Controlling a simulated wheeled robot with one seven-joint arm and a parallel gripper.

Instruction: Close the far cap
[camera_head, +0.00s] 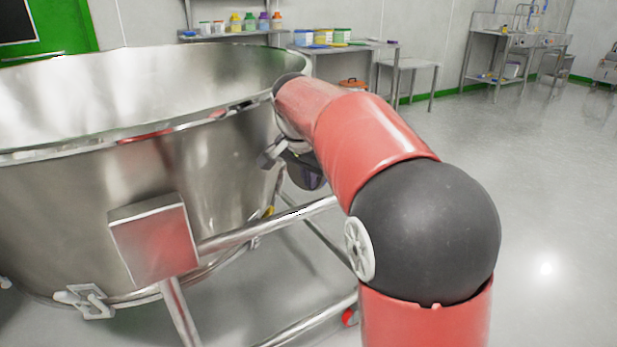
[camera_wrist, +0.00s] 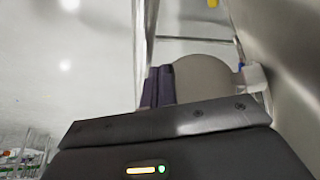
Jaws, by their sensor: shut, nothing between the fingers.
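The large steel bowl (camera_head: 190,180) stands on a tubular frame at the left of the head view. My arm reaches past its right side. My gripper (camera_head: 306,172) is partly hidden behind my arm, low beside the bowl wall. In the wrist view my gripper (camera_wrist: 172,82) is shut and appears empty, with the bowl wall close on its right. A small pale block (camera_wrist: 255,77) sits at the bowl wall, just right of the gripper; whether they touch is unclear. I cannot clearly identify the far cap in either view.
A square steel housing (camera_head: 155,240) and a clamp (camera_head: 85,300) are on the bowl's near side. A frame tube (camera_head: 270,225) runs beside the bowl. A bench (camera_head: 350,46) with several containers stands behind. The floor to the right is open.

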